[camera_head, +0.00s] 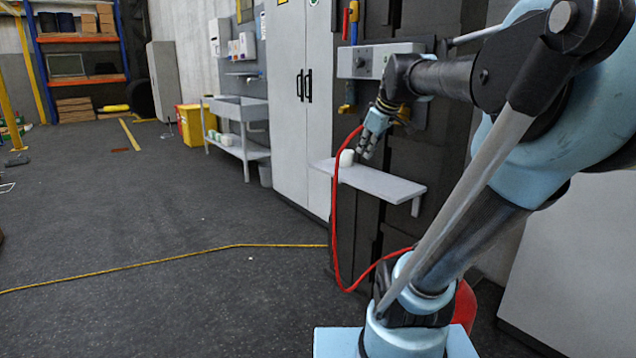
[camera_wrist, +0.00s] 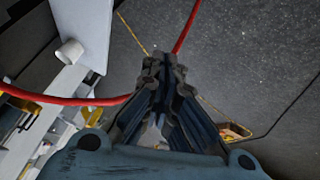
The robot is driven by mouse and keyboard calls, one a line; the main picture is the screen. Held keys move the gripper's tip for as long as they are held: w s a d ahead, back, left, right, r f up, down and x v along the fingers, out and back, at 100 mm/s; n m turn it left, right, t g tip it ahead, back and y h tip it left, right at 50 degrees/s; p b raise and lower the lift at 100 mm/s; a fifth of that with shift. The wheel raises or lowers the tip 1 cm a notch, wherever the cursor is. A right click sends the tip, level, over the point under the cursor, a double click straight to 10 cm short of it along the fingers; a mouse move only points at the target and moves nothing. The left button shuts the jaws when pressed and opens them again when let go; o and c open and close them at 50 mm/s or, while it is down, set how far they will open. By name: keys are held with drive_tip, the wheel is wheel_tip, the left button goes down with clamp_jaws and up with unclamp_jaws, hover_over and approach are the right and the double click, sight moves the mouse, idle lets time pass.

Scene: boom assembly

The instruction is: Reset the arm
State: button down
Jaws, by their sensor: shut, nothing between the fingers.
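My arm (camera_head: 445,80) reaches from the lower right up and out toward the dark wall panel in the head view. My gripper (camera_head: 364,155) is shut and empty, close above the small grey shelf (camera_head: 385,185). In the wrist view the gripper (camera_wrist: 160,62) points away from the camera with its fingertips together. A white cup-like object (camera_head: 346,158) stands on the shelf's left end, beside the fingers in the head view. It also shows in the wrist view (camera_wrist: 70,52), left of the fingertips and apart from them.
A red hose (camera_head: 335,220) loops down past the shelf and passes close by my gripper in the wrist view (camera_wrist: 187,28). A grey control box (camera_head: 375,62) is on the wall above. Tall grey cabinets (camera_head: 290,120) stand to the left. The floor (camera_head: 150,215) is largely clear.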

drive_tip(key=s+d+f+m+g+h, duration=0.1)
drive_tip(key=s+f+m, duration=0.4)
drive_tip(key=s+f, duration=0.5)
drive_tip(key=s+d+f+m+g+h, duration=0.1)
drive_tip(key=s+f+m, duration=0.4)
drive_tip(key=s+f, duration=0.6)
wheel_tip(320, 180, down, 4)
drive_tip(key=d+g, duration=0.1)
drive_tip(key=d, duration=0.1)
drive_tip(key=shift+d+g+h, duration=0.3)
drive_tip(key=shift+h, duration=0.1)
drive_tip(key=shift+f, duration=0.1)
